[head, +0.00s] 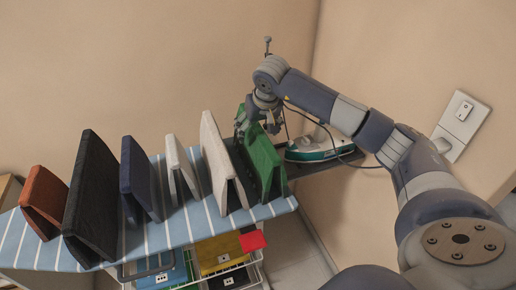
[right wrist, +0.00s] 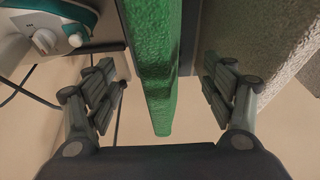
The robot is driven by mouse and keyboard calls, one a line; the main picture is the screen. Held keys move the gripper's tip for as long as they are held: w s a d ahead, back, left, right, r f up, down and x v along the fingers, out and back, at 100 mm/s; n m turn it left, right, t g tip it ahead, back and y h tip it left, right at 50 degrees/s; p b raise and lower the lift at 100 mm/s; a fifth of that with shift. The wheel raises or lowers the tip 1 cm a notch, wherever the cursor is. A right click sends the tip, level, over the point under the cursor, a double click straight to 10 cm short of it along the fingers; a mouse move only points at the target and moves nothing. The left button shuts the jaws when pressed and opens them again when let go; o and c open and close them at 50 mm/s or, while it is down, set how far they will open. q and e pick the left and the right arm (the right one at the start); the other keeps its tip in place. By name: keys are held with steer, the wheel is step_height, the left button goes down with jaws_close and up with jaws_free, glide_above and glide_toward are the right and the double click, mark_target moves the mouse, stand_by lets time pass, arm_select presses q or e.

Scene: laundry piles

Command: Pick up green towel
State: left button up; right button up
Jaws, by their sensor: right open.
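The green towel (head: 264,165) is folded and stands like a tent at the right end of the striped ironing board (head: 190,228). My right gripper (head: 256,127) is over the towel's top, coming from the back right. In the right wrist view the green towel (right wrist: 158,70) runs between the two open fingers of my right gripper (right wrist: 163,92). A gap shows on each side, so neither finger visibly touches the towel. My left gripper is not in view.
A white towel (head: 221,165) stands close left of the green one. Further left are several more folded towels, including a dark blue one (head: 138,178) and a black one (head: 90,200). A teal-and-white iron (head: 310,148) rests close on the right, its cord near my arm.

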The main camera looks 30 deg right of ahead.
steer(key=p+x, duration=0.1)
steer(key=x, duration=0.1)
steer(key=p+x, duration=0.1)
steer(key=x, duration=0.2)
steer(key=shift+d, duration=0.25)
steer(key=shift+c, duration=1.1)
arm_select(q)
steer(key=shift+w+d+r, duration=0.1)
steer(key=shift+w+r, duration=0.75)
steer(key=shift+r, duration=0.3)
arm_select(e)
steer(key=c, duration=1.2)
